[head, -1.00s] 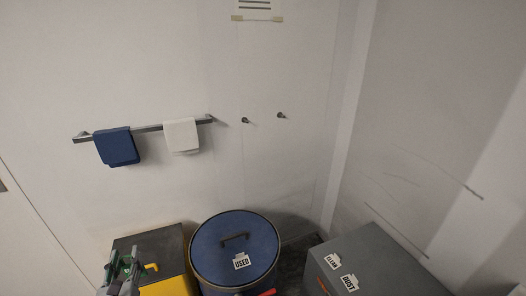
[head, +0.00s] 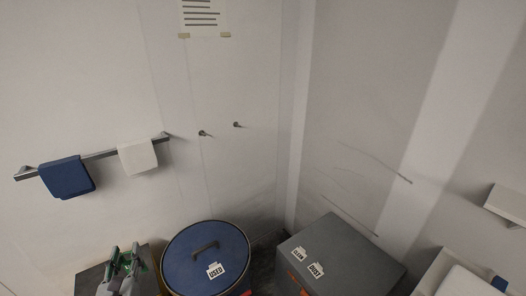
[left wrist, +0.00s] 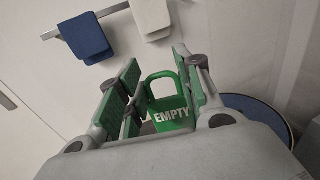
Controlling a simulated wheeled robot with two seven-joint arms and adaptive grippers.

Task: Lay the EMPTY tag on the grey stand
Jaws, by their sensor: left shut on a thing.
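My left gripper (head: 125,262) is at the lower left of the head view, in front of a dark-topped box. In the left wrist view, its green-padded fingers (left wrist: 160,95) are shut on the green EMPTY tag (left wrist: 160,128), which has a loop handle and white lettering. The tag cannot be made out clearly in the head view. A grey box-like stand (head: 355,258) is at the lower right of the head view, well to the right of the gripper. Two white labels lie on its top; one reads DUST (head: 315,269). My right gripper is not in view.
A round blue-lidded drum (head: 180,255) with a USED label (head: 215,271) stands between my left gripper and the grey stand. The dark-topped box (head: 92,276) is at the left. A rail with blue (head: 67,177) and white (head: 137,156) cloths is on the wall.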

